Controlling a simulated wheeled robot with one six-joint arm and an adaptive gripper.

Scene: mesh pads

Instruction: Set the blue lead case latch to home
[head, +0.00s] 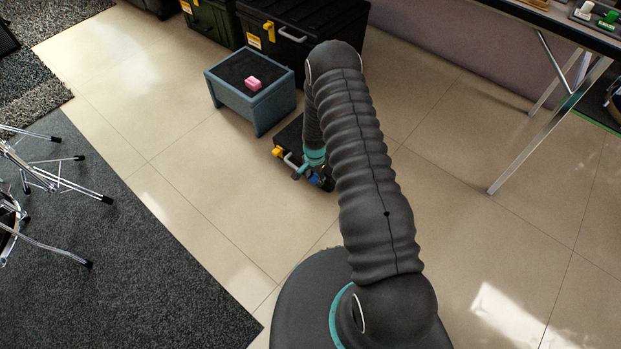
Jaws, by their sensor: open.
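A low black case (288,137) stands on the floor, partly hidden behind my arm. A yellow latch (277,152) and a pale handle (289,161) show on its near side. A small blue part (314,178), which looks like the blue latch, shows at the lower right of the case. My gripper (322,184) points down right at this blue part and is open. Its fingers are small and partly hidden by my arm. I cannot tell whether they touch the blue part, or which way the latch is set.
A blue-grey box (233,101) with a dark top bears a pink block (253,83), behind and left of the case. Larger black (285,18) and green (210,18) cases stand at the back. A table leg (520,149) stands at right, metal stand legs (60,180) at left. Tiled floor between is clear.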

